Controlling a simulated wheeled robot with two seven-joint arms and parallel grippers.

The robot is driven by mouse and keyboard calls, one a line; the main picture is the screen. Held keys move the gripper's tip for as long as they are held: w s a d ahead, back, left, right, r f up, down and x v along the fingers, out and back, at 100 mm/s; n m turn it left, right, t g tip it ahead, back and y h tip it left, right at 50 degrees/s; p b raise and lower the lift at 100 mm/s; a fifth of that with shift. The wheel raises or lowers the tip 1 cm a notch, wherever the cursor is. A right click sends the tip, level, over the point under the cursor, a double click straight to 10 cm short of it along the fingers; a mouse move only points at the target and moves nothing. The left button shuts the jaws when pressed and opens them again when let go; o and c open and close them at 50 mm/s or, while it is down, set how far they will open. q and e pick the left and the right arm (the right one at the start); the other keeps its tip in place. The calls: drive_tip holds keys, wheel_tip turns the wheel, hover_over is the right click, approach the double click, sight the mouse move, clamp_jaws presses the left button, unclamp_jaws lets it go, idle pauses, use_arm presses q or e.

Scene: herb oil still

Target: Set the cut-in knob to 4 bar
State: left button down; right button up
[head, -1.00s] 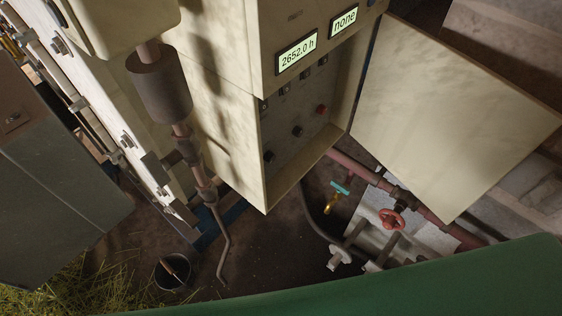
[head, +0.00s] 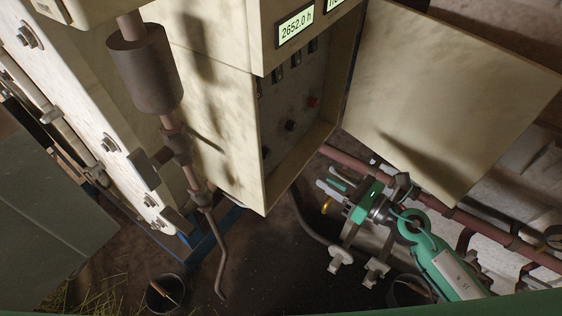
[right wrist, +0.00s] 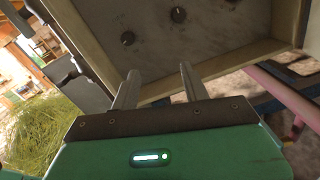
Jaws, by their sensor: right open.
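An open control cabinet shows a recessed grey panel (head: 285,108) with several dark knobs, including a black knob (head: 290,125) and another lower left (head: 265,152), plus a red one (head: 312,101). No labels or scale are readable, so I cannot tell which is the cut-in knob or its setting. My right gripper (head: 327,178) is open and empty, below and right of the panel, apart from it. In the right wrist view, its spread fingers (right wrist: 159,72) point toward the panel, with two black knobs (right wrist: 127,38) (right wrist: 178,14) beyond the tips. My left gripper is not in view.
The open cabinet door (head: 450,95) stands just right of the panel. A display (head: 296,30) reads 2652.0 h. A brown pipe (head: 345,160) runs below the door. A bucket (head: 165,293) stands on the floor, lower left.

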drive_tip(key=s+a+r+n+g+y, duration=0.1)
drive_tip(key=s+a+r+n+g, duration=0.1)
drive_tip(key=s+r+n, duration=0.15)
drive_tip(key=n+p, duration=0.2)
drive_tip(key=p, duration=0.1)
approach(269, 155)
drive_tip(key=p+x, duration=0.1)
drive_tip(key=x, duration=0.6)
drive_tip(key=shift+a+r+p, duration=0.1)
drive_tip(key=shift+p, duration=0.25)
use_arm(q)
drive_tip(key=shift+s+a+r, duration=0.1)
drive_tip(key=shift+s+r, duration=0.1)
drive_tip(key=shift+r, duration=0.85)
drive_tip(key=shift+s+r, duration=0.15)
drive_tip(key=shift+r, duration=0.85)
use_arm(e)
drive_tip(key=shift+w+a, duration=0.35)
drive_tip(key=shift+a, duration=0.15)
drive_tip(key=c, duration=1)
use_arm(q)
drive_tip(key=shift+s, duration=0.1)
use_arm(e)
drive_tip(key=shift+m, duration=0.25)
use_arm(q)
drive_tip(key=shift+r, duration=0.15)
